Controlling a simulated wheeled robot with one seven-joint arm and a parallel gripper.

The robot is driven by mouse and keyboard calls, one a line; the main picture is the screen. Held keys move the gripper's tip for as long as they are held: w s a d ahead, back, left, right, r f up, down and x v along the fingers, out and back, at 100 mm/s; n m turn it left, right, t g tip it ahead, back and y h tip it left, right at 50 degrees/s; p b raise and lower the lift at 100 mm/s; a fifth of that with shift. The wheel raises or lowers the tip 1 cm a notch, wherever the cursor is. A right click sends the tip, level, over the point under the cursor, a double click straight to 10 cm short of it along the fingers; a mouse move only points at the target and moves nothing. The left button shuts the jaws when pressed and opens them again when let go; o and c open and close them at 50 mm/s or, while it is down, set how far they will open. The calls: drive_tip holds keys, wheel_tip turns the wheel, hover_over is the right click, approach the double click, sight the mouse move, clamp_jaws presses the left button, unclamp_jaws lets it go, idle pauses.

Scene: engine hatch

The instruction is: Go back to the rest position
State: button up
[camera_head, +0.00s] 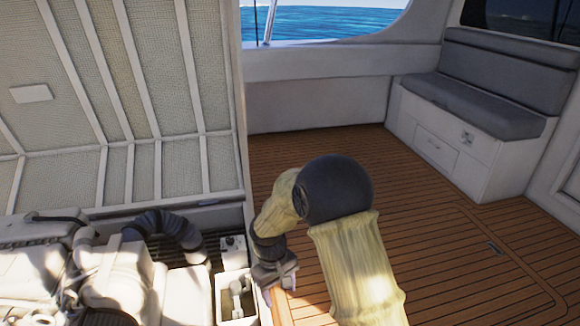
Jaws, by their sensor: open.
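My arm reaches forward from the bottom of the view and bends at a dark round joint. My gripper (281,290) hangs at its end, pointing down, and is open with nothing seen between its fingers. It is just right of the engine bay, over the edge where the wooden deck (430,240) begins. The exact gap below its fingertips cannot be told.
The raised engine hatch (120,100) stands at the left, above the white engine (120,275). A small open white box (237,300) is just left of my gripper. A grey-cushioned bench (475,105) stands back right. The deck between is clear.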

drive_tip(key=s+d+r+m+t+y, duration=0.1)
drive_tip(key=s+d+r+m+t, duration=0.1)
drive_tip(key=s+d+r+m, duration=0.5)
drive_tip(key=s+d+r+t, duration=0.2)
drive_tip(key=s+d+r, duration=0.3)
drive_tip(key=d, duration=0.6)
drive_tip(key=w+p+v, duration=0.3)
drive_tip(key=p+v, duration=1.1)
drive_tip(key=p, duration=0.1)
drive_tip(key=w+d+r+p+v, duration=0.1)
drive_tip(key=w+p+v, duration=0.2)
drive_tip(key=p+v, duration=1.1)
drive_tip(key=shift+r+p, duration=0.45)
drive_tip(key=shift+p, duration=0.15)
drive_tip(key=shift+s, duration=0.1)
